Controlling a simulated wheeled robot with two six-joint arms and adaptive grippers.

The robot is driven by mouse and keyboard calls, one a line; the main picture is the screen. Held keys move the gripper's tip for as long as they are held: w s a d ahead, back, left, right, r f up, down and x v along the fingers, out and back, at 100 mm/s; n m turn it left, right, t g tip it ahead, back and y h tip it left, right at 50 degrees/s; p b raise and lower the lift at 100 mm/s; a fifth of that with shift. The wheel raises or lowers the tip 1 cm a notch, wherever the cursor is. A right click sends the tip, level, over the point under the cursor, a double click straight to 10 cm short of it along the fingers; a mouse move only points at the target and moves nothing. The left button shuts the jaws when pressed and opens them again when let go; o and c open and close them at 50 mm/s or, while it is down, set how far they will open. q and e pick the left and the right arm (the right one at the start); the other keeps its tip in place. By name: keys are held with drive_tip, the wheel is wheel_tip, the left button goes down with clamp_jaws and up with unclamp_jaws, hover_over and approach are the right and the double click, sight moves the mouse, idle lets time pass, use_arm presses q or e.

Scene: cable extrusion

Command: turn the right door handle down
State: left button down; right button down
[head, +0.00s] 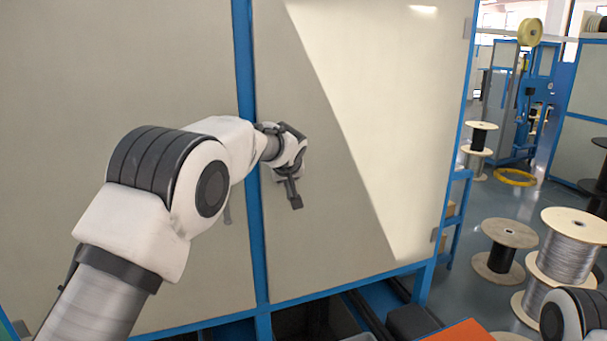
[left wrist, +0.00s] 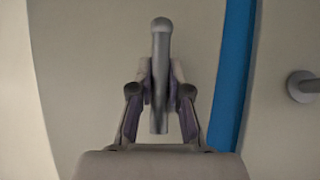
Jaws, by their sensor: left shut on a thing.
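The right door panel (head: 340,170) is cream with a blue frame. My left gripper (head: 292,190) is at this panel, just right of the blue post, and partly hidden by its own wrist. In the left wrist view the gripper (left wrist: 159,88) is shut on the grey right door handle (left wrist: 159,45). The handle's bar stands upright in that view, with a rounded end at the top, between the two fingers. The handle is not clearly visible in the head view. My right gripper is out of view.
The blue post (head: 247,120) divides the doors; the left door panel (head: 100,80) is behind my arm. Another grey handle (left wrist: 303,87) shows at the wrist view's right edge. Cable spools (head: 570,245) stand on the floor at right. An orange surface (head: 460,332) lies low in front.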

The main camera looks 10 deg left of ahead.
use_arm(q)
drive_tip(key=shift+a+r, duration=0.15)
drive_tip(key=shift+w+a+g+p, duration=0.1)
drive_tip(key=shift+g+p, duration=0.2)
drive_tip(key=shift+p, duration=0.15)
drive_tip(key=shift+d+m+y, duration=0.2)
drive_tip(key=shift+m+y, duration=0.1)
drive_tip(key=shift+y, duration=0.1)
drive_tip(key=shift+a+p, duration=0.1)
drive_tip(key=shift+p, duration=0.2)
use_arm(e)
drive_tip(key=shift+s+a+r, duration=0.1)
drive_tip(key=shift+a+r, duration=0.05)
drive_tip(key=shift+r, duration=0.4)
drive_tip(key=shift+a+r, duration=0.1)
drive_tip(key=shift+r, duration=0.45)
use_arm(q)
drive_tip(key=shift+f, duration=0.2)
drive_tip(key=c, duration=1.1)
unclamp_jaws()
drive_tip(key=shift+r, duration=0.1)
drive_tip(key=shift+s, duration=0.2)
